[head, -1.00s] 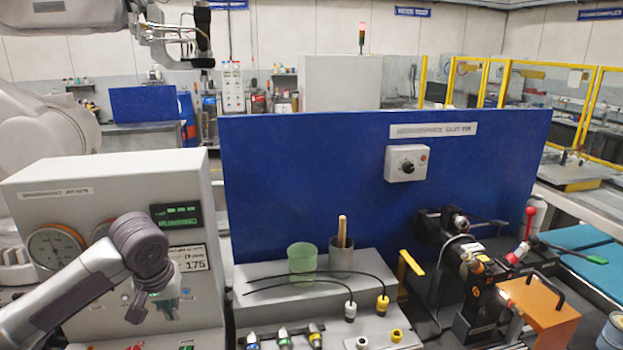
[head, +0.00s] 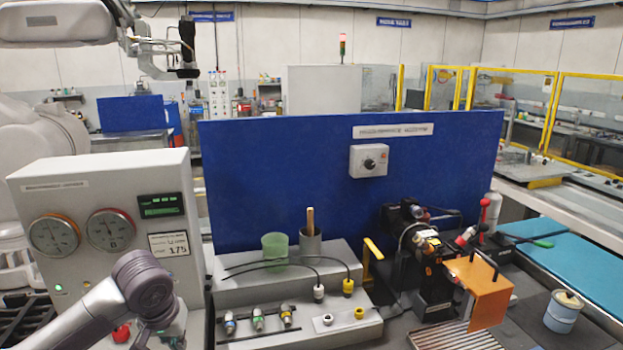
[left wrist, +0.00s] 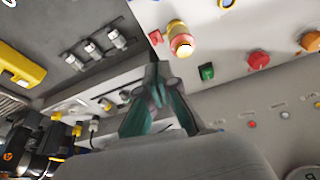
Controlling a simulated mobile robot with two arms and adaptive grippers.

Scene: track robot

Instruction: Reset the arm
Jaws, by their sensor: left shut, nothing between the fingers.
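My left arm (head: 142,288) comes in from the lower left of the head view, in front of the gauge panel (head: 98,180). Its gripper is mostly hidden or cut off at the bottom there. In the left wrist view the left gripper (left wrist: 158,78) shows with its dark green fingertips together, shut and empty. Beyond the tips are a red and yellow stop button (left wrist: 181,42), a green button (left wrist: 206,72) and a red knob (left wrist: 258,61), all apart from the fingers as far as I can tell. My right gripper is in neither view.
A grey bench block holds a green cup (head: 275,246), a grey cup (head: 311,243), black cables and several connectors (head: 258,318). A blue board (head: 270,165) stands behind. At right are a dark machine (head: 430,262), an orange plate (head: 480,292) and a can (head: 563,312).

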